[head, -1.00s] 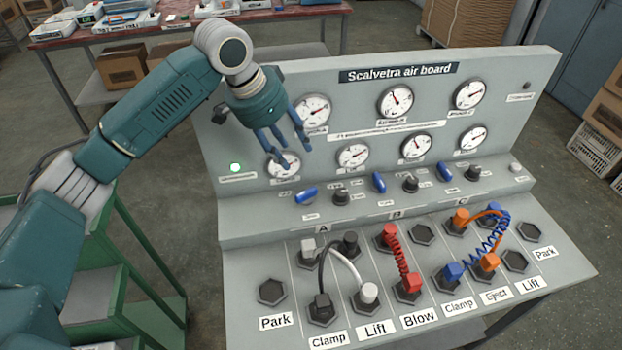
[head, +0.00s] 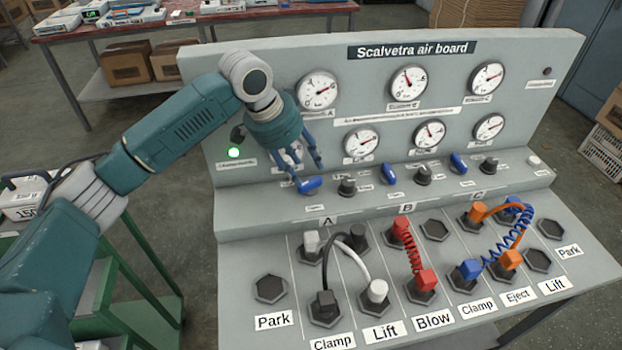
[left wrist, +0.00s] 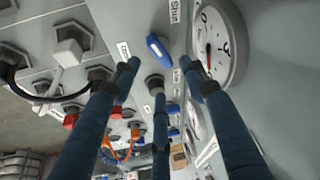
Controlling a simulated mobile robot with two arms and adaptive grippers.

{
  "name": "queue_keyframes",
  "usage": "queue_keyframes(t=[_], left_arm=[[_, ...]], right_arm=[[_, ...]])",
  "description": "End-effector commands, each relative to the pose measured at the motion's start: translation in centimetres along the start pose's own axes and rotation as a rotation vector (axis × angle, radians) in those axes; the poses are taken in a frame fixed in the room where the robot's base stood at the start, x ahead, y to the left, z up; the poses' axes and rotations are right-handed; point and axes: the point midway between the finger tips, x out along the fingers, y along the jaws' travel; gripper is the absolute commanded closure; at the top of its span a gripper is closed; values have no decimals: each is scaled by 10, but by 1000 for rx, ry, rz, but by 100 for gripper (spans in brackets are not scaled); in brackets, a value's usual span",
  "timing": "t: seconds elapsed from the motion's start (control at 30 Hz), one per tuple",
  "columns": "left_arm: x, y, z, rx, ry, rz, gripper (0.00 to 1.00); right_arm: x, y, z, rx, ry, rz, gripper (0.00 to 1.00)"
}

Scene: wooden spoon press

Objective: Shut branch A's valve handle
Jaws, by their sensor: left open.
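Branch A's blue valve handle (head: 309,184) sits on the sloped ledge above the letter A. It lies nearly sideways across the ledge, unlike the other two blue handles. My left gripper (head: 305,163) is open and empty, its fingers pointing down just above and behind the handle. The left wrist view shows this blue handle (left wrist: 159,50) beyond the spread fingers (left wrist: 160,85), apart from them. A "Shut" label (left wrist: 174,10) is beside it. My right gripper is out of view.
A dark knob (head: 347,186) stands right of handle A. Blue handles B (head: 389,174) and C (head: 458,163) are farther right. Gauges (head: 317,91) rise behind the ledge. Plugged hoses (head: 413,260) occupy the lower panel. A green cart (head: 150,290) stands at the left.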

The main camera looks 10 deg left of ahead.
Motion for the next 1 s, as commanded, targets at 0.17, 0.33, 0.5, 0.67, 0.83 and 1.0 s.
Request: queue_keyframes(t=[0.17,0.33,0.5,0.67,0.83,1.0], left_arm=[[34,1,0,-1,-2,2,56],[56,1,0,1,-2,2,56],[65,0,0,1,0,-1,56],[66,0,0,1,0,-1,56],[66,0,0,1,0,0,72],[66,0,0,1,0,0,100]], right_arm=[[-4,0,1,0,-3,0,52],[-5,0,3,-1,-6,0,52],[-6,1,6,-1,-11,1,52],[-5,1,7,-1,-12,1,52],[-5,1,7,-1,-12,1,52],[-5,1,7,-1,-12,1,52]])
